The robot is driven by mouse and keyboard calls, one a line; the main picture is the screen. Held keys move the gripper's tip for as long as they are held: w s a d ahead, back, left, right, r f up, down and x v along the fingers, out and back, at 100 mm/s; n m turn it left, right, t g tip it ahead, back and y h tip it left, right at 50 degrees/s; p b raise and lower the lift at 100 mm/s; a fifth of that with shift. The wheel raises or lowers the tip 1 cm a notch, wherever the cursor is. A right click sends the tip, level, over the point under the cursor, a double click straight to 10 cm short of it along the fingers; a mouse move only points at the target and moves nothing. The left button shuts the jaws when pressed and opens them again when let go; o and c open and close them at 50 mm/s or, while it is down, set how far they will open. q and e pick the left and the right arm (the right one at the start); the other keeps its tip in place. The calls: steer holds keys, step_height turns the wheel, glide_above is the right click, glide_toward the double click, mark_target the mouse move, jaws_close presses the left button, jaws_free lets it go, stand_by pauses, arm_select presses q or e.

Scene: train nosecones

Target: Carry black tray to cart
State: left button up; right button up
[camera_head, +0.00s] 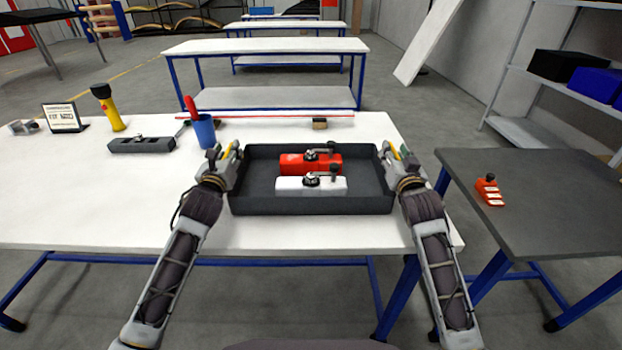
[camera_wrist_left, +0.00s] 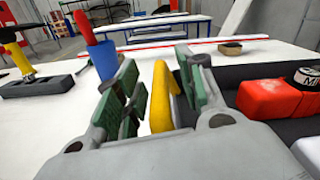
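The black tray (camera_head: 300,205) rests on the white table, near its right front part. It holds a red block with a black knob (camera_head: 296,164) and a white block with a similar knob (camera_head: 292,185). My right gripper (camera_head: 399,157) is at the tray's right wall and looks open. Its contact with the wall is unclear. A dark-topped stand with blue legs (camera_head: 550,195), apparently the cart, is at the right.
A red clamp-like part (camera_head: 489,190) lies on the dark stand's left side. A blue cup (camera_head: 205,132), a dark block (camera_head: 142,146), a yellow flashlight (camera_head: 110,112) and a sign (camera_head: 63,118) stand left on the white table (camera_head: 90,200).

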arm_select(q)
steer(key=shift+w, duration=0.45)
arm_select(e)
steer(key=shift+w, duration=0.45)
arm_select(q)
jaws_close()
arm_select(e)
jaws_close()
arm_select(q)
steer(key=shift+r, duration=0.1)
steer(key=shift+r, duration=0.15)
